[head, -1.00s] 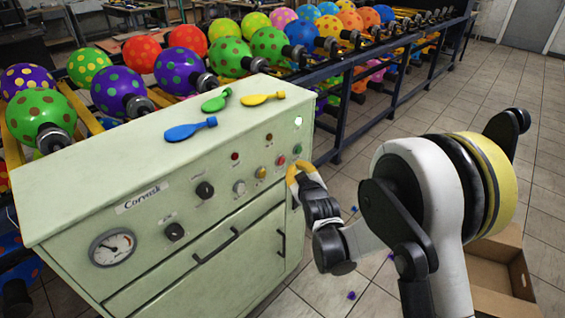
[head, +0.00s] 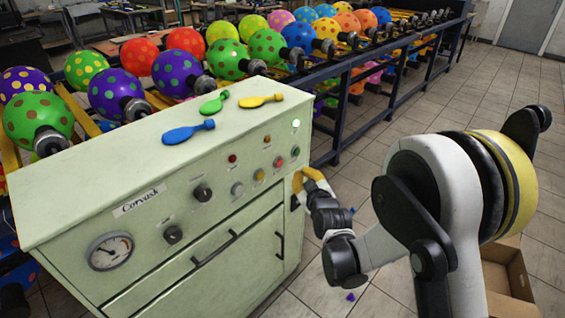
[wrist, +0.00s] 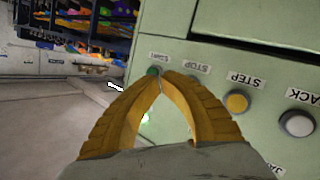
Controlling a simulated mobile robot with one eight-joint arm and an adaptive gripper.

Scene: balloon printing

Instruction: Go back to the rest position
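My gripper (head: 304,178) is at the right front corner of the pale green Corvask machine (head: 60,190), below its green button (head: 295,151). In the wrist view my gripper's yellow fingers (wrist: 160,80) meet at their tips, with nothing seen between them. The green button also shows in the wrist view (wrist: 153,71), just beyond the tips. I cannot tell whether the tips touch it. A round light (head: 295,124) above the button glows pale green; a green glow (wrist: 145,118) also shows beside the left finger.
Blue (head: 188,132), green (head: 214,103) and yellow (head: 261,101) flat balloons lie on the machine top. A rack (head: 345,100) of dotted balloons stands behind. An open cardboard box (head: 515,270) is on the floor at right.

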